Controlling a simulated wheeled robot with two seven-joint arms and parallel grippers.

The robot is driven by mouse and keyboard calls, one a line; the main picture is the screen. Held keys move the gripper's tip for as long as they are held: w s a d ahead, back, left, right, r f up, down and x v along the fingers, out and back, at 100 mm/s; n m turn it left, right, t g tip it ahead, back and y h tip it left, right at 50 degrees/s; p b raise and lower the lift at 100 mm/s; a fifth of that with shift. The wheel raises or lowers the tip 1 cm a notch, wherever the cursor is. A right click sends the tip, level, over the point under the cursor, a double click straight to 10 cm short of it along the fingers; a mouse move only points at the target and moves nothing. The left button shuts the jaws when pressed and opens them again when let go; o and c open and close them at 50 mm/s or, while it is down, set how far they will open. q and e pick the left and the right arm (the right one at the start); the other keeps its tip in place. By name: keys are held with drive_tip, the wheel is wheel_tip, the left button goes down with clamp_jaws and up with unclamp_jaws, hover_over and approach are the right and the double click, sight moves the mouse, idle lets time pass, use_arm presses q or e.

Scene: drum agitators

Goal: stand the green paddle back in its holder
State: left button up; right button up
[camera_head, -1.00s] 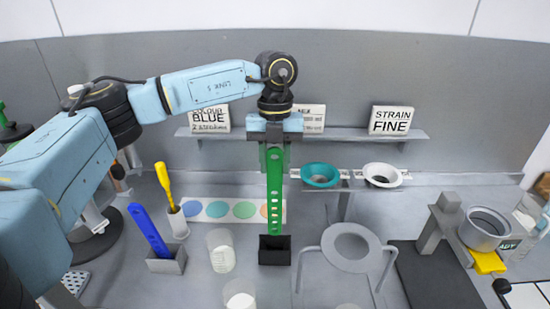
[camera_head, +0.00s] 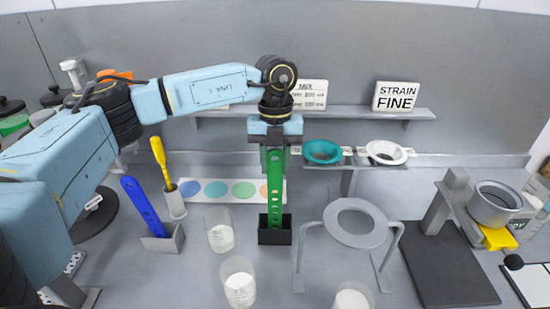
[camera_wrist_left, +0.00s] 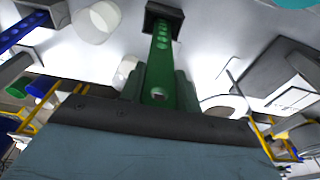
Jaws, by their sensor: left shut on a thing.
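The green paddle (camera_head: 275,200), a long strip with a row of holes, hangs upright in my left gripper (camera_head: 274,165). The gripper is shut on its upper part. The paddle's lower end is inside the mouth of the black holder (camera_head: 275,237), overlapping its back wall. I cannot tell whether it touches the bottom. In the left wrist view the paddle (camera_wrist_left: 160,60) runs from between my fingers to the black holder (camera_wrist_left: 163,12). My right gripper is not in view.
A blue paddle (camera_head: 145,207) leans in a grey holder (camera_head: 164,240) at left, beside a yellow tool (camera_head: 160,158) in a cup. Clear beakers (camera_head: 220,232) stand close left of the black holder. A grey ring stand (camera_head: 355,222) is close right. A shelf (camera_head: 350,113) runs behind.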

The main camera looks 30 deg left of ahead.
use_arm(q)
drive_tip(key=shift+f, duration=0.3)
drive_tip(key=o, duration=1.1)
drive_tip(key=shift+c, duration=0.2)
wheel_tip(320, 180, up, 13)
drive_tip(key=w+a+b, duration=0.1)
drive_tip(key=shift+w+r, duration=0.15)
drive_tip(key=shift+w, duration=0.15)
